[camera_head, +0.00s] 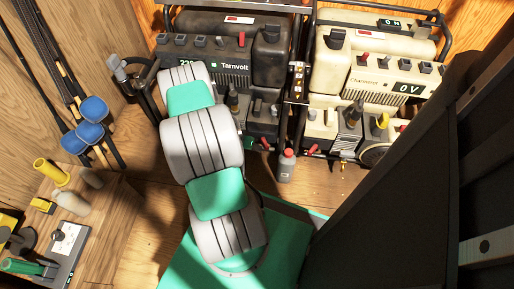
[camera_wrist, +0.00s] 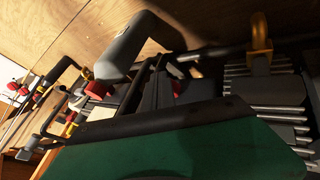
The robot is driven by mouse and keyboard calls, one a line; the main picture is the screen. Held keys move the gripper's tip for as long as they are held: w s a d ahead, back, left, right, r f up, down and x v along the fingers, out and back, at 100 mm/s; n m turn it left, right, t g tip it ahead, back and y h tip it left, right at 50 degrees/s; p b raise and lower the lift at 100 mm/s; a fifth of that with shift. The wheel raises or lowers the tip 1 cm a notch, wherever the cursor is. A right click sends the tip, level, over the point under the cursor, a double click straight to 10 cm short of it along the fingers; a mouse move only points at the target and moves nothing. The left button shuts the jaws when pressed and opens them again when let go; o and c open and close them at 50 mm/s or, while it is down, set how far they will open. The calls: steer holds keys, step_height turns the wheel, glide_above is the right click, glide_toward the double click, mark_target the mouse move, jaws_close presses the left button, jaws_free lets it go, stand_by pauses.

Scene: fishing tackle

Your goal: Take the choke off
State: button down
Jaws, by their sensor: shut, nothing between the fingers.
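Two generators stand side by side in the head view. The left one is the black Tarnvolt generator (camera_head: 200,48), its display partly covered by my arm. The right one is the cream generator (camera_head: 365,80), its display reading 0 V. A yellow knob (camera_head: 383,121) shows low on its front. I cannot tell which part is the choke. My arm reaches over the Tarnvolt's left front and hides that part, and the gripper is not distinct there. In the wrist view, a green body with a dark front edge, seemingly my gripper (camera_wrist: 160,122), fills the bottom. It is shut and empty.
A grey bottle with a red cap (camera_head: 286,165) stands on the floor before the generators; it also shows in the wrist view (camera_wrist: 135,45). Blue-headed tools (camera_head: 90,120) lean at left. A wooden bench (camera_head: 105,215) holds small items. Dark frame bars surround the generators.

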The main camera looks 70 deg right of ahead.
steer(key=shift+w+d+b, duration=0.45)
steer(key=shift+w+d, duration=0.05)
steer(key=shift+w, duration=0.15)
steer(key=a+r+p, duration=0.6)
steer(key=r+p, duration=0.2)
steer(key=shift+w, duration=0.4)
